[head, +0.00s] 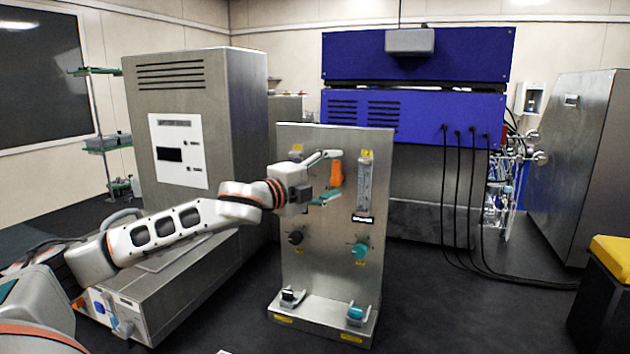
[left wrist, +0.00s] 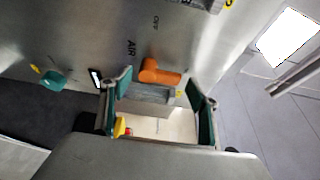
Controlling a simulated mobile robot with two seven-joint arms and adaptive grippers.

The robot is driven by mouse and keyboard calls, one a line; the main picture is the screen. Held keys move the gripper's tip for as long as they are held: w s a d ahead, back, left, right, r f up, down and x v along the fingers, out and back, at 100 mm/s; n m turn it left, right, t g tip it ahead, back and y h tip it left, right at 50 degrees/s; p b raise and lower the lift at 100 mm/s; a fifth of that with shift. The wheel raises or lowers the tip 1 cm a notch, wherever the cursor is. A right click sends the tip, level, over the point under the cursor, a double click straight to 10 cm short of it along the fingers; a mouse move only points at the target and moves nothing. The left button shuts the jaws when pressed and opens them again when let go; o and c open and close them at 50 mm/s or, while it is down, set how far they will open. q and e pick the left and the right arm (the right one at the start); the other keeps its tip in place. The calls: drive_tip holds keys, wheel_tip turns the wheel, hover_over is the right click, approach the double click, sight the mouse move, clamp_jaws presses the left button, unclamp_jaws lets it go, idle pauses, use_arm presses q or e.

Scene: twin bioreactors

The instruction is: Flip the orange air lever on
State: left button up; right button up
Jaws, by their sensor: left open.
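The orange air lever (head: 336,172) sits on the upper part of a steel panel (head: 330,270) in the head view. In the left wrist view the orange lever (left wrist: 160,72) shows beside the printed words AIR and OFF. My left gripper (head: 328,177) is at the panel's upper part, its fingers one above the other near the lever. In the left wrist view my left gripper (left wrist: 158,86) is open, with the lever just ahead of the gap between its fingertips. I cannot tell whether a finger touches the lever. My right gripper is not in view.
A flow meter (head: 365,185) stands right of the lever. A black knob (head: 296,237) and a teal knob (head: 360,249) are lower on the panel. A steel cabinet (head: 235,100) stands left, a blue unit (head: 420,120) behind.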

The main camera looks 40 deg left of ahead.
use_arm(q)
drive_tip(key=s+a, duration=0.1)
drive_tip(key=s, duration=1)
drive_tip(key=shift+a, duration=0.4)
drive_tip(key=shift+r, duration=0.1)
